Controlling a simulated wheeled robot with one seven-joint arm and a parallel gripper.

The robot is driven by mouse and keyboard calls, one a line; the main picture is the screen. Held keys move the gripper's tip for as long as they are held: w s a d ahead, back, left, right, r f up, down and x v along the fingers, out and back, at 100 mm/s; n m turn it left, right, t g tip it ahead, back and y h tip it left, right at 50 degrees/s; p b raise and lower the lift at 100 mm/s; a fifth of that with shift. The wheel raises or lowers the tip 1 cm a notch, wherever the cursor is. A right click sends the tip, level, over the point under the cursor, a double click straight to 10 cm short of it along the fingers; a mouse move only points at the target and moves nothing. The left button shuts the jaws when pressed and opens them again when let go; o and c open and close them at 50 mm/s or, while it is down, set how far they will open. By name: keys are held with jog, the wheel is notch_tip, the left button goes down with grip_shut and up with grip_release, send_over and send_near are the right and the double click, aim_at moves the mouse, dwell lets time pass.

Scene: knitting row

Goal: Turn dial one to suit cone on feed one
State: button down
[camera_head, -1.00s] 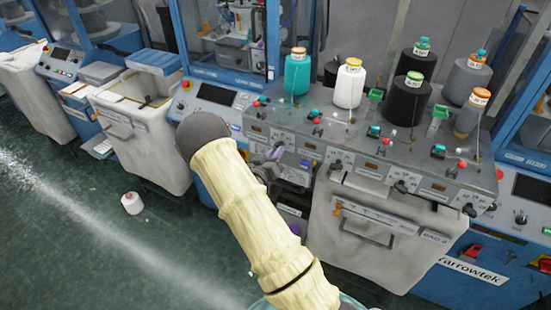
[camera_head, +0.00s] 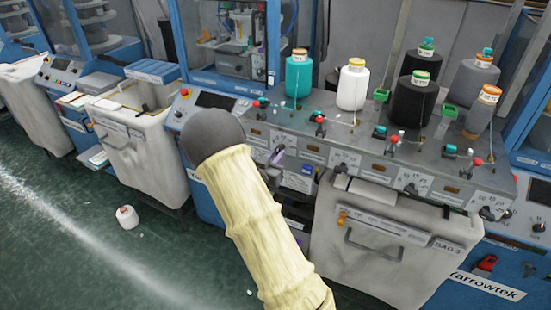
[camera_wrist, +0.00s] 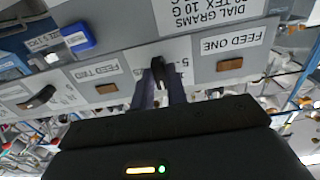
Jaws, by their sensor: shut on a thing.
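Dial one's black knob (camera_wrist: 158,68) is between my gripper's two dark fingers (camera_wrist: 160,88) in the upside-down wrist view, beside the FEED ONE label (camera_wrist: 216,46). My gripper is shut on it. The fingers cover part of its scale plate (camera_wrist: 180,56), so its setting cannot be read. In the head view my gripper (camera_head: 277,156) is at the panel's left end, largely hidden by my arm. A teal cone (camera_head: 298,76) stands at the left end of the cone row, above this dial. Its band is too small to read.
Dial two's knob (camera_wrist: 38,98) is by the FEED TWO label (camera_wrist: 95,72). A white cone (camera_head: 352,86) and several dark and grey cones stand farther right. A pale bag (camera_head: 370,262) hangs below the panel. A small white cone (camera_head: 127,217) lies on the open floor.

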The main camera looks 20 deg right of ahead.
jog(key=c, duration=1.4)
grip_release()
jog(key=b+v, duration=0.4)
jog(key=v, duration=1.3)
jog(key=shift+s+a+f, duration=0.1)
jog(key=shift+a, duration=0.05)
